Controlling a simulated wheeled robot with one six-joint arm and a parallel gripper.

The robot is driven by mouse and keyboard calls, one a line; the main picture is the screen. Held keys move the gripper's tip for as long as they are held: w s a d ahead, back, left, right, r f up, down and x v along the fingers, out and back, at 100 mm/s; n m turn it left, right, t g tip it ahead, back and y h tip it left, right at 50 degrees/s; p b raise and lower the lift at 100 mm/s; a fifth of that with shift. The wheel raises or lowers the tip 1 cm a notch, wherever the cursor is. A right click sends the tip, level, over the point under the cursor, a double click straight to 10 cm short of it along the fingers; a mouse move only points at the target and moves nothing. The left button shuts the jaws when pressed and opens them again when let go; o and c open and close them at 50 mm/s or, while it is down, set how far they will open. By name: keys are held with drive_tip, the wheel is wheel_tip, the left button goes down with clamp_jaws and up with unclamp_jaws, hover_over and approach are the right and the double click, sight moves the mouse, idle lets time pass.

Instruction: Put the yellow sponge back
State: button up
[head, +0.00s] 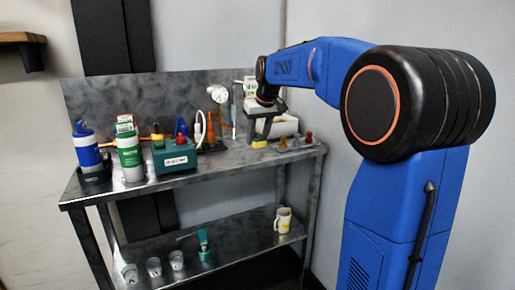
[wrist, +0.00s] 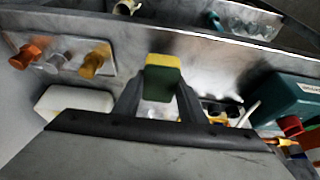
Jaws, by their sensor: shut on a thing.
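The yellow sponge (head: 259,144) is between the fingers of my gripper (head: 262,137), over the right part of the metal bench top. In the wrist view the sponge (wrist: 162,82) shows a yellow face and a green layer, with its end sticking out past the fingertips. My gripper (wrist: 160,96) is shut on it, with one dark finger on each side. I cannot tell whether the sponge touches the bench top.
A white tray (head: 288,127) stands behind my gripper. Small orange and brass fittings (head: 309,137) stand to its right. A teal box (head: 174,158), a green-white canister (head: 130,153) and a blue bottle (head: 86,146) stand to the left. A lower shelf holds several cups and a mug (head: 283,221).

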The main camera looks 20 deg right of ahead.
sight(258, 146)
drive_tip(key=shift+f, duration=2.05)
drive_tip(key=shift+f, duration=0.15)
drive_tip(key=o, duration=1)
drive_tip(key=shift+o, duration=0.2)
drive_tip(key=v, duration=1.1)
drive_tip(key=s+a+f, duration=0.3)
drive_tip(key=s+a, duration=0.1)
drive_tip(key=s, duration=0.7)
drive_tip(key=s+a+f, duration=0.2)
drive_tip(key=s+f, duration=0.8)
drive_tip(key=s, duration=0.2)
drive_tip(key=s+a+f, duration=0.3)
drive_tip(key=s+f, duration=0.7)
drive_tip(key=s, duration=0.3)
drive_tip(key=shift+a+f, duration=0.35)
